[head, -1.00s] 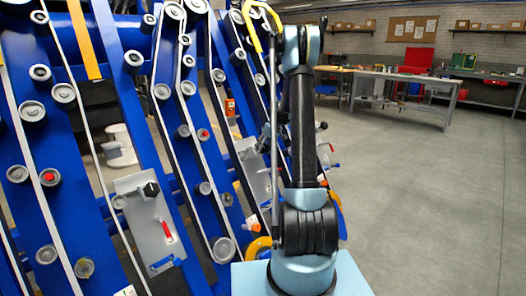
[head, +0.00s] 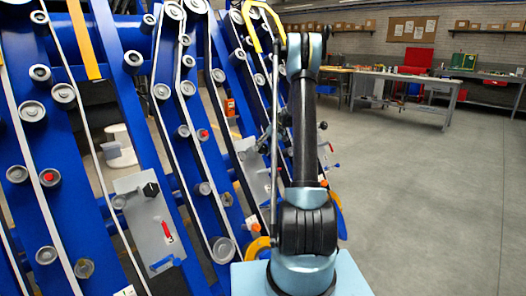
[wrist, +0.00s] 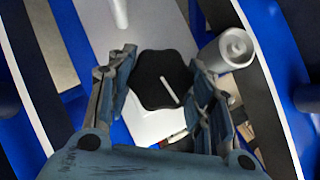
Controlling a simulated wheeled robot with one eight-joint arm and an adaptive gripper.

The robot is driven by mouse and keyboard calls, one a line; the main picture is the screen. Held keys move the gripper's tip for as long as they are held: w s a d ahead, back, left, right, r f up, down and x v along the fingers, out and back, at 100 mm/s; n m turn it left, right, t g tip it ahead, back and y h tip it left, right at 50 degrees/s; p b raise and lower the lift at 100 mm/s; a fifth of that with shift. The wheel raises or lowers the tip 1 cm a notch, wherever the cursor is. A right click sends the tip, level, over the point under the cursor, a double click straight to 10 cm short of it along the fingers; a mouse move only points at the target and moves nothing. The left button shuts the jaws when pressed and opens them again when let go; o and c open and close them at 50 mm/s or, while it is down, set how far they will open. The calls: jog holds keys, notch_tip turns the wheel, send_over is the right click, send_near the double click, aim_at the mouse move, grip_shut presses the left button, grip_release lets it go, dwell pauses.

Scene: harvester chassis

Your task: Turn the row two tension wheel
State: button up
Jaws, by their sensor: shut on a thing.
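The tension wheel (wrist: 158,84) is a black lobed knob with a white pointer line in the wrist view. It sits in front of a pale plate (wrist: 125,28). My gripper (wrist: 161,72) has one finger on each side of the wheel and is shut on it. The pointer line slants, its lower end toward the right finger. In the head view my arm and the frame crowd this area, and the grip cannot be made out clearly.
A grey metal roller (wrist: 235,46) stands close to the right finger. Blue frame rails (head: 85,150) with belts and rollers fill the left. Another plate (head: 150,222) carries a black knob and a red lever. Open floor (head: 430,210) lies right, with workbenches (head: 405,95) behind.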

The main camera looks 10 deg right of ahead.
jog(key=shift+w+d, duration=0.1)
jog(key=shift+w, duration=0.05)
jog(key=o, duration=1.1)
jog(key=shift+c, duration=0.2)
jog(key=v, duration=1.2)
